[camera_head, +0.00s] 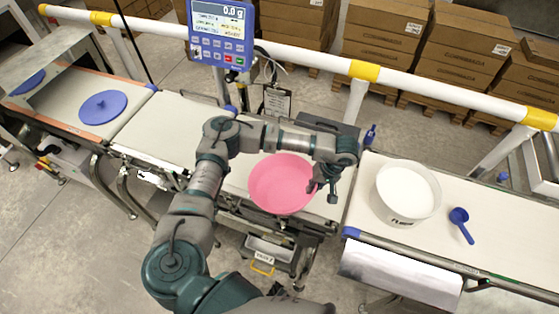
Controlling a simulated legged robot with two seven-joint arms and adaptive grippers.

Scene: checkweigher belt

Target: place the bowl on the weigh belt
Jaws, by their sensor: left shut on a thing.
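The pink bowl (280,184) is upright, on or just above the weigh belt (237,183) in the middle of the view; I cannot tell whether it touches. My left arm comes in from the lower left and reaches over the bowl's far side. My left gripper (325,188) is at the bowl's right rim, shut on it. The arm and gripper hide part of the belt behind the bowl and a little of the rim. My right gripper is not in view.
A white tub (404,192) and a blue scoop (461,225) are on the right belt. A blue lid (102,107) lies on the left belt. A display (221,36) reading 0.0 g stands behind, near a white guard rail (300,57). Cardboard boxes (463,45) are stacked beyond.

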